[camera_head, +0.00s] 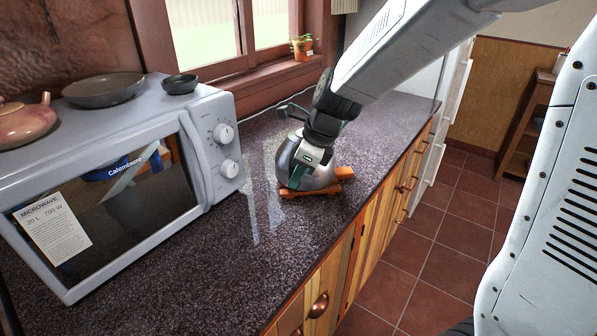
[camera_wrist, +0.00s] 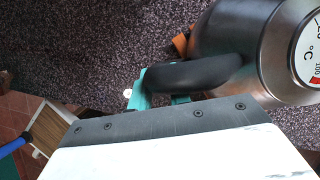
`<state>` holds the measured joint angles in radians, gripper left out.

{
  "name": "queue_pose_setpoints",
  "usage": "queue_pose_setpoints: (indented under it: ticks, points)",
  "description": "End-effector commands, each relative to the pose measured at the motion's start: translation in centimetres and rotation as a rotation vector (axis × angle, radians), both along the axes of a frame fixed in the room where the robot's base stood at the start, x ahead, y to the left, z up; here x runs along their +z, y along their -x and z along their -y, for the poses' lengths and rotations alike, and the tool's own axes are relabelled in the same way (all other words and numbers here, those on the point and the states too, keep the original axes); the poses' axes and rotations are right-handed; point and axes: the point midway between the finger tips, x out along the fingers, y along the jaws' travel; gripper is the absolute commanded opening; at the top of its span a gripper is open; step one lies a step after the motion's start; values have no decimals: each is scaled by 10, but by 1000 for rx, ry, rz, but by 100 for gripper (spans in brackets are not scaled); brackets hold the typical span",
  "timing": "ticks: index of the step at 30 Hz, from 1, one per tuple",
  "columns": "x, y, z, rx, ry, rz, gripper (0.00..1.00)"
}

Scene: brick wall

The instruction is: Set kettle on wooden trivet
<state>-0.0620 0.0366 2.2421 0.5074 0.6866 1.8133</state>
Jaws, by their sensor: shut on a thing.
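The kettle (camera_head: 284,160) is a rounded dark metal one, upright on or just over the orange-brown wooden trivet (camera_head: 345,173) on the counter. Trivet parts show under it and to its right; whether the two touch is hard to tell. My gripper (camera_head: 298,176) comes down from above in front of the kettle and hides part of it. In the wrist view, the kettle (camera_wrist: 230,35) shows its temperature dial and black handle, and my gripper's teal fingers (camera_wrist: 145,95) are shut on that handle. A bit of the trivet (camera_wrist: 180,42) shows beside the kettle.
A grey microwave (camera_head: 203,145) stands left on the dark speckled counter (camera_head: 200,270), with a teapot (camera_head: 25,122), a plate (camera_head: 103,90) and a small bowl (camera_head: 180,84) on top. A potted plant (camera_head: 302,48) sits on the windowsill. The counter's front edge is close right of the trivet.

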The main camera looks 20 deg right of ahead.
Motion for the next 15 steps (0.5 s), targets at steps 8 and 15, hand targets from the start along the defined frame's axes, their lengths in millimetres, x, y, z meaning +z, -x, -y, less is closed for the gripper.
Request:
queue_pose_setpoints:
  ticks: [8, 15]
  points:
    - [0, -1, 0, -1, 0, 2, 44]
    - [2, 1, 1, -1, -1, -1, 44]
